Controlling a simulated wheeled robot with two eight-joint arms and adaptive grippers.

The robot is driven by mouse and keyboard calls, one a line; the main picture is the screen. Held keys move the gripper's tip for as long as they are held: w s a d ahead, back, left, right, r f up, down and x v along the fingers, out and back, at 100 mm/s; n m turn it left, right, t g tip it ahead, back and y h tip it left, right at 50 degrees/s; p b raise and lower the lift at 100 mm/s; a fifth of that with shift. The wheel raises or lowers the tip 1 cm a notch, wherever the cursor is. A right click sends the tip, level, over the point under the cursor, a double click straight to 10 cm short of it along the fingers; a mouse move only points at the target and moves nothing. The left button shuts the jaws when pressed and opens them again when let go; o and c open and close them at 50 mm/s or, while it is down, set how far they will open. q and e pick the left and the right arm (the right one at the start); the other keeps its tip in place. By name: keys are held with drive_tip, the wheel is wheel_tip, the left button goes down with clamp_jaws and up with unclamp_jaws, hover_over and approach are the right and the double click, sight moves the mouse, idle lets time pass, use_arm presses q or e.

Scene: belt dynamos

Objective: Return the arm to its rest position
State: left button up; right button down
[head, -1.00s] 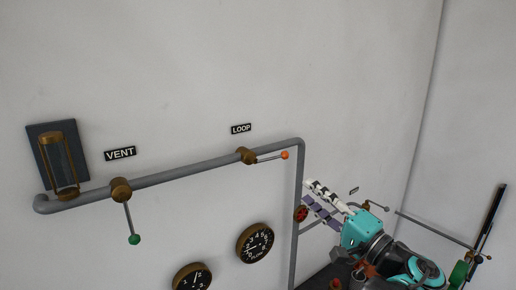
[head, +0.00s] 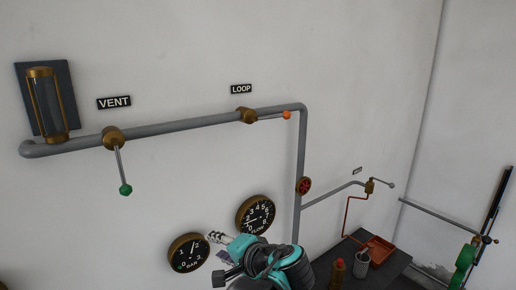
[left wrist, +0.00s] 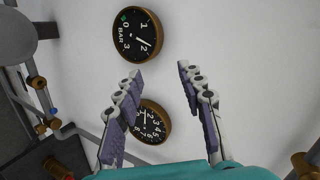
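My left gripper (head: 220,246) is in the lower middle of the head view, in front of the wall by the two gauges. In the left wrist view its two fingers (left wrist: 160,112) are spread apart with nothing between them but wall and part of the FLOW gauge (left wrist: 150,122). The teal wrist (head: 262,255) and part of the arm show behind it at the bottom of the head view. My right gripper is in neither view.
A grey pipe (head: 200,123) runs along the wall with a green-knobbed VENT lever (head: 121,170) hanging down and an orange-knobbed LOOP lever (head: 270,118) pointing right. The BAR gauge (head: 188,254) is close to the gripper. A dark bench (head: 334,258) with a red tray (head: 381,252) stands right.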

use_arm(q)
drive_tip(key=s+a+f+n+g+h+b, duration=0.1)
drive_tip(key=s+a+f+b, duration=0.2)
drive_tip(key=f, duration=0.4)
drive_tip(key=s+a+f+n+g+h+b, duration=0.1)
drive_tip(key=s+a+f+b, duration=0.2)
drive_tip(key=f, duration=0.4)
drive_tip(key=s+a+f+g+h+b, duration=0.1)
drive_tip(key=s+a+f+b, duration=0.2)
drive_tip(key=f, duration=0.4)
drive_tip(key=s+f+n+h+b, duration=0.2)
drive_tip(key=s+f+b, duration=0.2)
drive_tip(key=f, duration=0.5)
drive_tip(key=s+f+n+h+b, duration=0.3)
drive_tip(key=s+f+b, duration=0.1)
drive_tip(key=f, duration=0.6)
drive_tip(key=shift+s+d+f+t+h+b, duration=0.15)
drive_tip(key=shift+s+d+t+h+b, duration=0.15)
drive_tip(key=shift+b, duration=0.6)
drive_tip(key=shift+c, duration=0.3)
